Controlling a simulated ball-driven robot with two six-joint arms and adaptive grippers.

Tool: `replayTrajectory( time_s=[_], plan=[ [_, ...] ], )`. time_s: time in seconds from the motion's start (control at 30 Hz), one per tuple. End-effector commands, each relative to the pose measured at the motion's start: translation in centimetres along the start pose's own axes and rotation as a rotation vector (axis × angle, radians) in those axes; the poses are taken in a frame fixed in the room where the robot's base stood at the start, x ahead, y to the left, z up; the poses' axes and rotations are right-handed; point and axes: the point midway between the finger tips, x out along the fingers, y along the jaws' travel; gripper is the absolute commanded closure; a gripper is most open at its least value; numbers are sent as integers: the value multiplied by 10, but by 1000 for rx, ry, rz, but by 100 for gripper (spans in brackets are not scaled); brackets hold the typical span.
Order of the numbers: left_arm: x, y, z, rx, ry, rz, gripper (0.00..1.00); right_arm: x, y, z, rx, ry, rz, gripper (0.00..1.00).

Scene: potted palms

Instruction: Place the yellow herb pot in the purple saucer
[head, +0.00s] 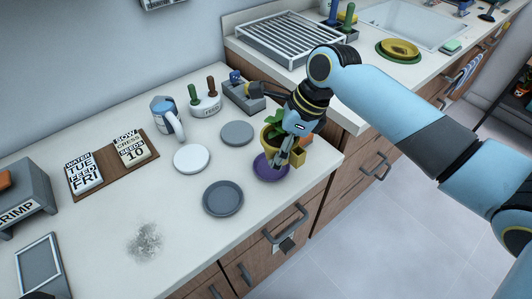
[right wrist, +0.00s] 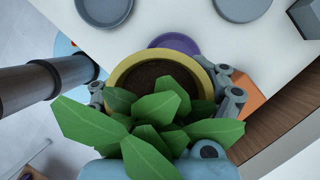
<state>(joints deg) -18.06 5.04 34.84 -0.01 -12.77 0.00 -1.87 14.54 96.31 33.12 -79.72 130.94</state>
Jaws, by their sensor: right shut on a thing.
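The yellow herb pot (head: 267,134) with green leaves is in my right gripper (head: 283,150), near the counter's front edge. In the right wrist view the pot's yellow rim (right wrist: 122,73) and dark soil show, with the gripper's fingers (right wrist: 165,92) on both sides of it. The purple saucer (head: 268,171) lies on the counter just below the pot in the head view. In the right wrist view the saucer (right wrist: 174,41) shows past the pot's rim, partly hidden by it. I cannot tell whether pot and saucer touch. My left gripper is not in view.
A dark grey saucer (head: 223,198), a white saucer (head: 191,158) and another grey saucer (head: 237,133) lie nearby. An orange-yellow block (head: 298,156) shows beside the gripper.

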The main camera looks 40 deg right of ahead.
Motion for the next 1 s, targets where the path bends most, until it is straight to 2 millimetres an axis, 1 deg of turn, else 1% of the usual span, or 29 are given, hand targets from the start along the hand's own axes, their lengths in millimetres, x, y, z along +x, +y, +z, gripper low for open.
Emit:
replayTrajectory(
  time_s=[0.03,0.13,0.27,0.37,0.43,0.53,0.6,0.77,0.8,1.0],
  plan=[
    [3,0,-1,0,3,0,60,10,-8,5,2,-1,0,63],
    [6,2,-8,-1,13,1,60,22,-19,12,1,0,-1,63],
    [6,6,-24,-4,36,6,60,29,-25,15,1,1,0,63],
    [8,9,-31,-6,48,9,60,41,-25,11,1,2,1,63],
    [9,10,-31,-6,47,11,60,52,-25,6,2,3,1,63],
    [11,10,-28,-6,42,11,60,63,-26,1,1,3,0,63],
    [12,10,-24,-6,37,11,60,66,-26,-1,1,2,-1,63],
    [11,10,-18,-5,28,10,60,66,-26,-1,1,3,0,63],
    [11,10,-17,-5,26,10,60,66,-26,-2,1,3,0,25],
    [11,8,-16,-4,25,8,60,66,-26,-2,1,4,0,0]
  ],
)
